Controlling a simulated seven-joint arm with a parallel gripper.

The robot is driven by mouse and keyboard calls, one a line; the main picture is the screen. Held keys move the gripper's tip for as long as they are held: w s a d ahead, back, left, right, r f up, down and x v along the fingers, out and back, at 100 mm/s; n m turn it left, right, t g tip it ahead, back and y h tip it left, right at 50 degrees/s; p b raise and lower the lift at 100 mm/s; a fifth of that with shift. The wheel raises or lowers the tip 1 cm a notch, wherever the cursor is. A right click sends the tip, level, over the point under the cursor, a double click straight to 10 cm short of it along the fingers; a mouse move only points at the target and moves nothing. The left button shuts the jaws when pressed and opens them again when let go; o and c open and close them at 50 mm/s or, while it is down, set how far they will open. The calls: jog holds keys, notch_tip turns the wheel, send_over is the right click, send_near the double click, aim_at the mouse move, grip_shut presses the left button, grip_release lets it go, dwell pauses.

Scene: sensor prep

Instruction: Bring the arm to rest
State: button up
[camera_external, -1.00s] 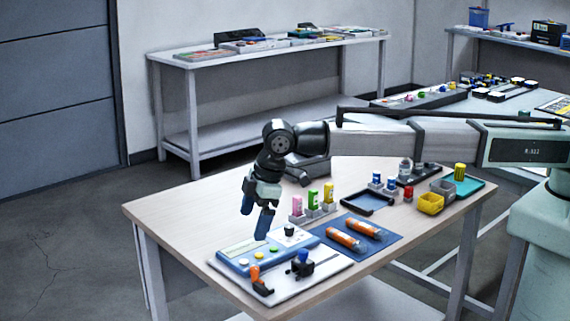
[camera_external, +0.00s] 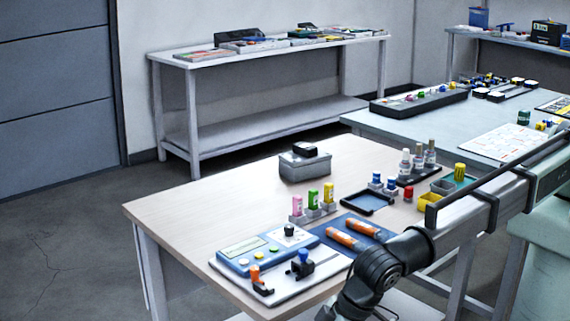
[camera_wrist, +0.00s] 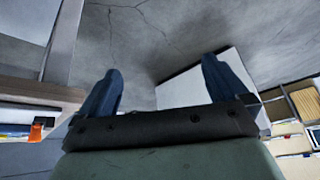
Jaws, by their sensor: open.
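My gripper (camera_wrist: 160,85) shows in the wrist view with its two blue fingers wide apart and nothing between them. Cracked grey floor lies beyond the fingertips. In the external view my arm reaches down at the front right, past the near edge of the wooden worktable (camera_external: 220,205), and the gripper itself is out of the picture at the bottom. The arm partly hides the right front of the blue mat (camera_external: 368,228) with two orange-and-white tubes (camera_external: 350,234).
A white board (camera_external: 290,285) holds a blue device (camera_external: 265,250) and small clamps. Pink, green and yellow bottles (camera_external: 313,198) stand behind it. The table's left part is clear.

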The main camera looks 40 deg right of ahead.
jog(key=w+d+f+n+t+h, duration=0.1)
jog(key=w+d+f+t+h, duration=0.3)
jog(key=w+d+f, duration=1.8)
jog(key=w+d+f+n+h, duration=0.15)
jog(key=w+d+f, duration=0.3)
jog(key=d, duration=0.45)
jog(key=w+d+f+h, duration=0.3)
jog(key=d+f, duration=0.3)
jog(key=d, duration=0.3)
jog(key=w+d+f+n+h, duration=0.1)
jog(key=w+d+f+h, duration=0.3)
jog(key=d, duration=0.5)
jog(key=s+d+f+g, duration=0.2)
jog(key=d, duration=0.6)
jog(key=s+d+f+m+g+h, duration=0.1)
jog(key=s+d+g, duration=0.15)
jog(key=d, duration=0.55)
jog(key=s+d+f+g, duration=0.2)
jog(key=s+d, duration=0.1)
jog(key=d, duration=0.5)
jog(key=s+d+r+m+g+y, duration=0.3)
jog(key=s+d+m, duration=0.3)
jog(key=s, duration=0.3)
jog(key=s+d+r+m+g+y, duration=0.4)
jog(key=s+d+m, duration=0.3)
jog(key=s, duration=0.3)
jog(key=shift+s+d+r+y, duration=0.15)
jog(key=shift+r+y, duration=0.4)
